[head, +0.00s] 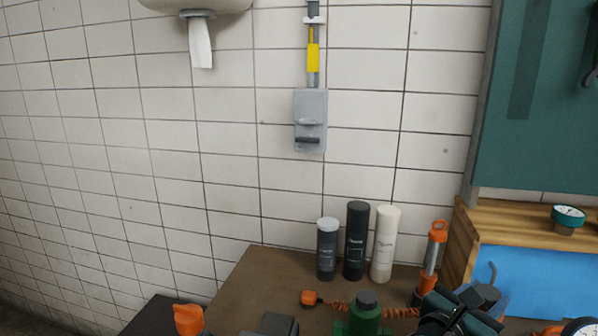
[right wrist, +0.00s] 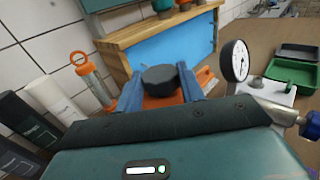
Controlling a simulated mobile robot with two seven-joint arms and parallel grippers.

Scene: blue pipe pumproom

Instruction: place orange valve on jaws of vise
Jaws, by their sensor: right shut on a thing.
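My right gripper (head: 488,288) is over the right part of the brown table. In the right wrist view its two blue fingers (right wrist: 160,92) are shut on the orange valve (right wrist: 163,102), which has a dark round knob on top. The head view shows the knob between the fingers, with most of the valve hidden. A green object with a dark round top (head: 365,318) stands at the bottom centre, left of the gripper. I cannot tell whether it or the dark grey block (head: 276,325) belongs to the vise. My left gripper is not in view.
Three bottles (head: 355,240) stand by the wall. An orange-capped clear bottle (head: 435,250) is close to the gripper. A wooden organiser (right wrist: 150,35) with a blue panel stands beyond the fingers. A dial gauge (right wrist: 234,61) and green tray (right wrist: 292,72) are to the right.

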